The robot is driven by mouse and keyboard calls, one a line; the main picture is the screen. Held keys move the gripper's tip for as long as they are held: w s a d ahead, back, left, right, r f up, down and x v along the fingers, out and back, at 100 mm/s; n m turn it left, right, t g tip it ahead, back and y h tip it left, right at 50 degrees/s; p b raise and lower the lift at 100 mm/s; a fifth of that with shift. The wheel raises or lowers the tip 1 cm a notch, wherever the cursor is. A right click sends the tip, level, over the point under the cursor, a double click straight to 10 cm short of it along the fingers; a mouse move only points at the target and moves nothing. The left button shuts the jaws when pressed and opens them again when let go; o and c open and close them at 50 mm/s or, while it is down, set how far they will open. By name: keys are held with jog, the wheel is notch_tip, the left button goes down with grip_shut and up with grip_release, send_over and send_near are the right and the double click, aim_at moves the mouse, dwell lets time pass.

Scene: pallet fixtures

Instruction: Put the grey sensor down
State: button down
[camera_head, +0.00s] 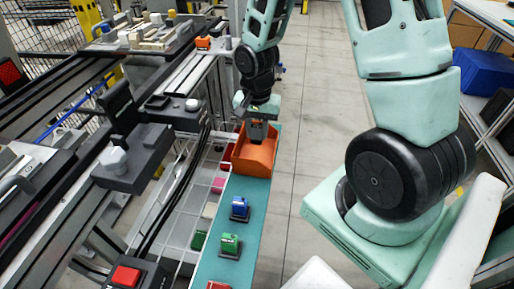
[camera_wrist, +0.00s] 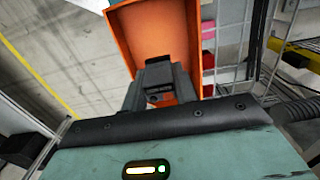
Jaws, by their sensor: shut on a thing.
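My gripper (camera_head: 262,112) is at the orange bin (camera_head: 256,158), with its fingers at the bin's upper part in the head view. In the wrist view my gripper (camera_wrist: 160,98) is in front of the open orange bin (camera_wrist: 152,40), with its fingers close together. A dark grey block between the fingers looks like the grey sensor (camera_wrist: 160,97). In the head view a dark grey shape, probably the same sensor (camera_head: 258,132), shows just below the fingers, over the bin. I cannot tell whether it touches the bin.
The bin stands on a narrow teal shelf (camera_head: 258,200). A blue part (camera_head: 239,207) and a green part (camera_head: 230,244) stand nearer on it, each on a dark base. A conveyor frame with dark fixtures (camera_head: 135,160) runs along the left. Open floor (camera_head: 318,90) lies to the right.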

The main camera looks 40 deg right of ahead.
aim_at(257, 143)
jog(key=shift+f+b, duration=0.35)
jog(key=shift+f, duration=2.2)
jog(key=shift+f, duration=0.2)
jog(key=c, duration=1.1)
grip_release()
notch_tip(257, 143, up, 12)
jog(key=shift+r+p, duration=0.1)
jog(key=shift+p, duration=0.95)
jog(key=s+a+r+n, duration=0.3)
jog(key=a+n, duration=0.1)
jog(key=a, duration=0.3)
jog(key=s+a+r+n, duration=0.2)
jog(key=a+n, duration=0.2)
jog(key=a, duration=0.2)
jog(key=s+a+r+n, duration=0.3)
jog(key=s+a+n, duration=0.6)
jog(key=s, duration=0.3)
jog(key=shift+s+a+r+n+y, duration=0.3)
jog(key=shift+s+n, duration=0.1)
jog(key=shift+n, duration=0.2)
